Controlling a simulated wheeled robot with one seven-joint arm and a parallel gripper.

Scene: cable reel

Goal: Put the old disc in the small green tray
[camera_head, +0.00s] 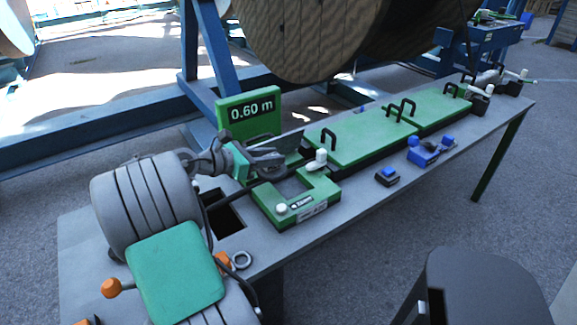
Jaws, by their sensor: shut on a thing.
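My gripper (272,163), dark grey with a teal part behind it, is at the left end of the green measuring device, below the length display. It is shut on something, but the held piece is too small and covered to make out. I cannot tell whether it is the old disc. I cannot pick out the small green tray for certain.
The grey bench (365,205) carries a green U-shaped device (318,203), long green covers (362,135) with black handles, and blue blocks (424,153). The display (249,109) reads 0.60 m. A rectangular opening (224,215) is left of the U-shaped device. A large reel (310,35) stands behind.

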